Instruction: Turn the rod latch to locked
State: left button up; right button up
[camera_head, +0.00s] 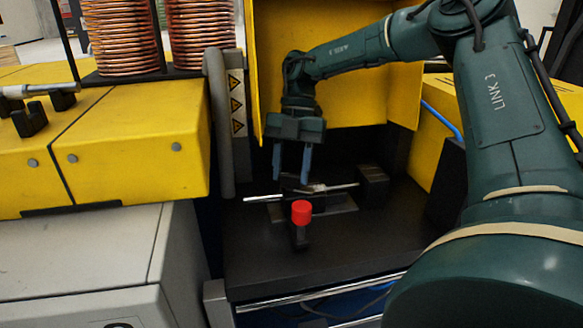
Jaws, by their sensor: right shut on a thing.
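My right gripper (292,178) points down over a thin silver rod (262,198), its two blue-grey fingers astride a small dark piece (290,182) at the rod's middle. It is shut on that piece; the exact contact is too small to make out. The rod lies roughly level across a dark fixture on the black work surface. A red knob (301,212) on a short black lever (300,236) stands just in front of the rod, apart from the fingers. I cannot tell which part is the latch's moving part. My left gripper is not in view.
A black block (373,187) stands at the rod's right end. A yellow panel (345,100) rises behind. A grey post (219,120) and a yellow cabinet (140,140) with copper coils (122,35) are at left. The black surface (350,250) in front is clear.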

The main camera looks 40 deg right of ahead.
jog(key=o, duration=1)
notch_tip(320, 180, up, 10)
